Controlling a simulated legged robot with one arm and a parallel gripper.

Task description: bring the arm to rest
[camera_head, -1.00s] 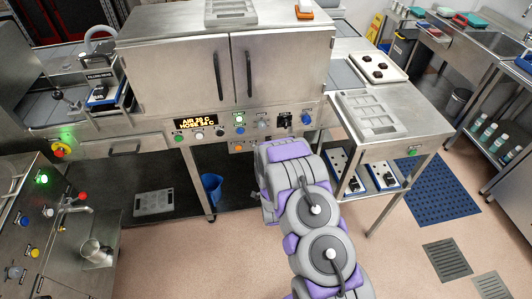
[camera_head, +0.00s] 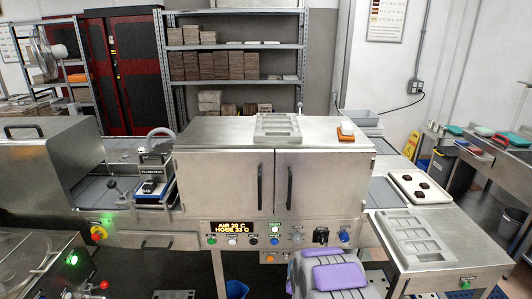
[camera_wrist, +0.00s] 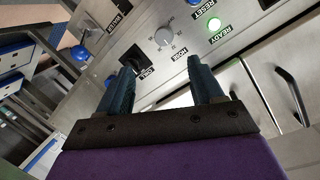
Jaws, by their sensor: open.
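My arm shows at the bottom middle of the head view as grey and purple links, in front of the steel cabinet. My gripper (camera_wrist: 162,90) is in the wrist view, with two dark teal fingers spread apart and nothing between them. Beyond the fingers is the cabinet's control panel (camera_wrist: 155,45), with a grey hose knob (camera_wrist: 165,38), a black knob and a lit green ready button (camera_wrist: 214,24). I cannot tell the exact gap between the fingertips and the panel. The gripper itself is hidden in the head view.
The two-door steel cabinet (camera_head: 225,180) stands ahead, with a mould tray (camera_head: 278,127) on top. At right, a steel table holds another mould (camera_head: 412,240) and a white tray (camera_head: 420,187) with dark pieces. A filling station (camera_head: 152,180) is at left.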

